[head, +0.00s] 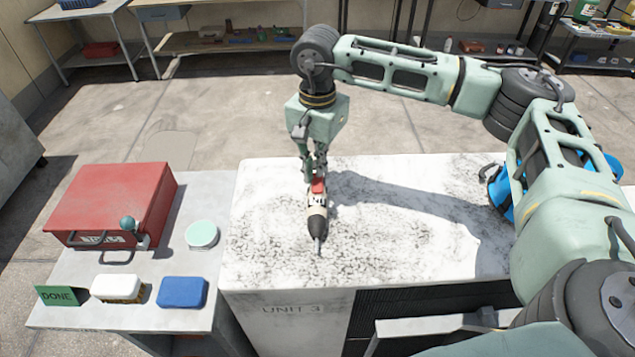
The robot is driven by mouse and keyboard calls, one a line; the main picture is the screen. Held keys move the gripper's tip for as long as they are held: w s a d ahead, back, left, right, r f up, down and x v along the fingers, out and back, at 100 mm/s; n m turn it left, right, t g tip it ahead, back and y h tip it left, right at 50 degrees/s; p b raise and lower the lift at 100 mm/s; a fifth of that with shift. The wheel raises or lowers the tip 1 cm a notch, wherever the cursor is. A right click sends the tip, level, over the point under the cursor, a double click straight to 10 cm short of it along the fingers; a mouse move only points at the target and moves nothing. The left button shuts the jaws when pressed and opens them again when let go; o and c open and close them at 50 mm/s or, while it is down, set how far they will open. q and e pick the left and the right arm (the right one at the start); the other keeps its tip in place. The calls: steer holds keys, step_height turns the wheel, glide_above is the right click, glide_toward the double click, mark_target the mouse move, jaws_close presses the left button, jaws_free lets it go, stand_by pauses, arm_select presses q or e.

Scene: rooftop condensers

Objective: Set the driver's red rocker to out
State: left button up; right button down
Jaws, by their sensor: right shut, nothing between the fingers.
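The driver (317,217) lies on the pale top of the unit marked UNIT 3, its dark nose and bit pointing toward the front edge. Its red part (318,186) is at the rear end, right under my right gripper. My right gripper (316,174) points down at that red part, shut with nothing held; its tips are at or just above it, and I cannot tell whether they touch. The rocker's setting is too small to read. My left gripper does not show.
Left of the unit, a side table (185,255) holds a red case (112,203), a round pale green tin (202,235), a white and brown block (117,288), a blue block (182,292) and a green DONE sign (60,295). A blue bag (497,190) is partly behind my right arm.

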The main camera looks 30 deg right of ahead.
steer(key=shift+f+b, duration=0.35)
steer(key=shift+f, duration=0.1)
steer(key=shift+r, duration=0.1)
steer(key=shift+r+p, duration=0.55)
steer(key=shift+r, duration=0.25)
steer(key=shift+r+p, duration=1.3)
steer(key=shift+r, duration=1.4)
steer(key=shift+f, duration=0.1)
